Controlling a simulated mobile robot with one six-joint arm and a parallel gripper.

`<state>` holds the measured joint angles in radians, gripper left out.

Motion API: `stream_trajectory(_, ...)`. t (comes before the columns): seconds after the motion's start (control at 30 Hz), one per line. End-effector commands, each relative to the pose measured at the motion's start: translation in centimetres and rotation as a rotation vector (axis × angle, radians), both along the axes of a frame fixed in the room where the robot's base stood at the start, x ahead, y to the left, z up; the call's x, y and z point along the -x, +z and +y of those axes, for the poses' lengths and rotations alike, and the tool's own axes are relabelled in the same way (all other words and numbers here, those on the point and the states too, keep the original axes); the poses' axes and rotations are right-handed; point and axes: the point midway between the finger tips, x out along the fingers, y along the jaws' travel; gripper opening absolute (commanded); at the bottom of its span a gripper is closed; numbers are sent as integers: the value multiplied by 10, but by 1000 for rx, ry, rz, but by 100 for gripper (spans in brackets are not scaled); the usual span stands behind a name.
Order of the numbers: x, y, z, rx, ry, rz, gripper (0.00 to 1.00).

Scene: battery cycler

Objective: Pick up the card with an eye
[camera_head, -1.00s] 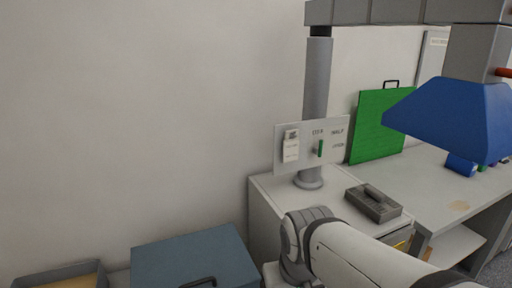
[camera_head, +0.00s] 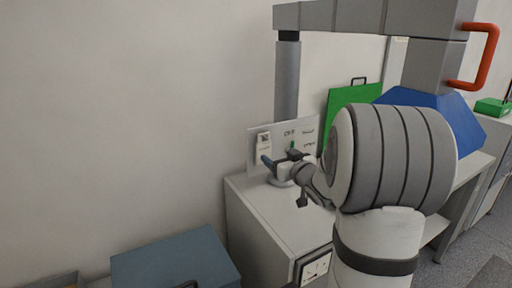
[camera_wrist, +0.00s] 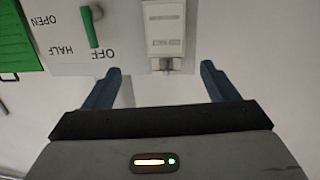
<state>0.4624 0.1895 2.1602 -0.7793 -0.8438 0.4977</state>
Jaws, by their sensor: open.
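The card (camera_head: 264,141), small and white, hangs on the left part of a pale panel (camera_head: 308,128) with a green lever. In the wrist view the card (camera_wrist: 164,28) appears upside down, with printed lines and a narrow tab at its lower end in the picture. My gripper (camera_wrist: 160,78) is open and empty, its two blue fingers pointing at the panel. The card's tab lies between the finger lines, just beyond the tips. In the head view my gripper (camera_head: 281,158) is in front of the panel, just below and right of the card, partly hidden by my wrist.
The green lever (camera_wrist: 90,27) with OFF, HALF and OPEN labels is beside the card. A blue hood (camera_head: 455,118) and green board (camera_head: 350,97) are to the right. A blue-grey box (camera_head: 175,262) is lower left.

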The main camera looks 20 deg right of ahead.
Motion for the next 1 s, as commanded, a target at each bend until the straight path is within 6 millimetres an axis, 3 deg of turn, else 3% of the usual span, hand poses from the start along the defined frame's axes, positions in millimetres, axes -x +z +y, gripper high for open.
stream_trajectory(0.27, -10, 6, -3, -41, 96, -82, 80)
stream_trajectory(0.8, -72, -5, 13, -42, 98, -84, 80)
stream_trajectory(1.0, -81, -7, 15, -41, 97, -84, 80)
